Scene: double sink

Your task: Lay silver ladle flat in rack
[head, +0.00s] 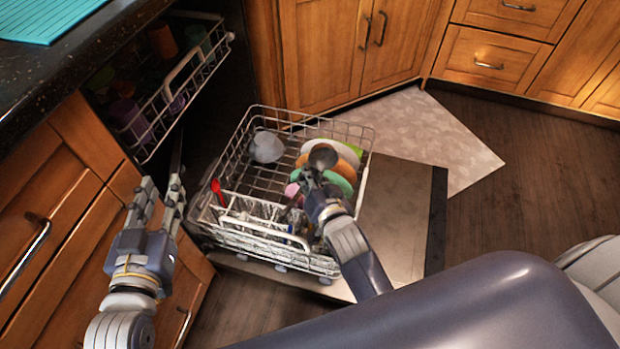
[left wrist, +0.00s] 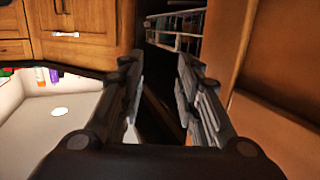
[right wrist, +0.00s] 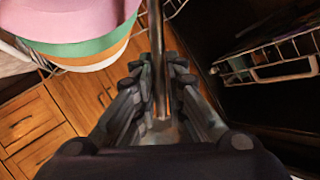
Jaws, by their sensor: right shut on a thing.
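The silver ladle shows its round bowl (head: 323,157) at the tip of my right gripper (head: 312,184) in the head view. My right gripper is shut on the ladle; its handle (right wrist: 157,60) runs between the fingers in the right wrist view. They are over the right part of the lower dishwasher rack (head: 231,150), in front of the plates. The far end of the handle is hidden in the head view. My left gripper (head: 160,200) is open and empty, left of the rack, beside the cabinet. Its spread fingers also show in the left wrist view (left wrist: 160,90).
Several coloured plates (head: 345,170) stand at the rack's right. A white bowl (head: 266,147) lies at the back left. The upper rack (head: 160,105) is pulled out at left. The rack's middle left has bare wires.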

